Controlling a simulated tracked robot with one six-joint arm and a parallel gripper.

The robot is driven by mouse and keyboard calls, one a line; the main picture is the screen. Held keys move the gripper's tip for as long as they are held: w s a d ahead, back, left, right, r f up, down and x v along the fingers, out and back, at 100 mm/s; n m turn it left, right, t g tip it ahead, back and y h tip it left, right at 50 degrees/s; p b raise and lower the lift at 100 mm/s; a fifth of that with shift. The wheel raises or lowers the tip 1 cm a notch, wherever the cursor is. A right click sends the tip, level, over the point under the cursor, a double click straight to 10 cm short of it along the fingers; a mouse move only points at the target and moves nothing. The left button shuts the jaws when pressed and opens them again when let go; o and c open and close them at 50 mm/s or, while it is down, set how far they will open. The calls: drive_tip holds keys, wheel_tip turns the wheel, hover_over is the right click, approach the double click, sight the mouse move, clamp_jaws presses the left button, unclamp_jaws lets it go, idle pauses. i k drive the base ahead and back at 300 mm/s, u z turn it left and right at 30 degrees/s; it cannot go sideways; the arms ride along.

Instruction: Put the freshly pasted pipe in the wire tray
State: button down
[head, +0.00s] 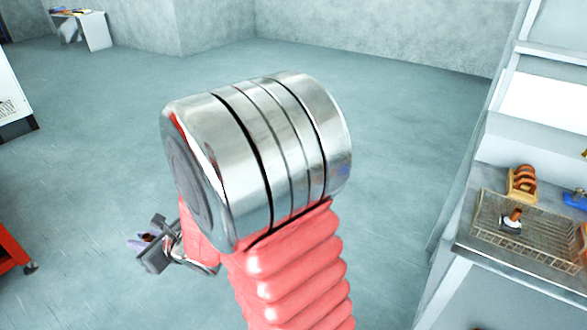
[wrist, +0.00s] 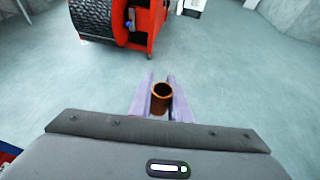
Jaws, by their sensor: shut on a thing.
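My gripper (head: 140,241) is low at the left of the head view, partly behind my arm. In the wrist view its two pale purple fingers (wrist: 161,98) are shut on a short brown pipe (wrist: 162,93). The pipe's open round end shows. In the head view only a small dark brown bit of this pipe is visible. The wire tray (head: 548,247) is on a bench at the right, far from my gripper. A brown piece with a white and dark part (head: 512,221) lies in the tray. I cannot tell whether the held pipe carries paste.
Behind the tray stands a tan holder with several brown rounded pieces (head: 522,184). A blue object (head: 575,199) is at its right. The grey bench (head: 465,256) has a raised back. A red cart (head: 10,250) is at the left edge. Open floor (head: 400,130) lies between.

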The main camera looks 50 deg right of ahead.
sight(544, 238)
drive_tip(key=u, duration=0.15)
drive_tip(key=i, duration=0.55)
drive_tip(key=z, duration=3.2)
drive_tip(key=i, duration=0.65)
drive_tip(key=u, duration=0.05)
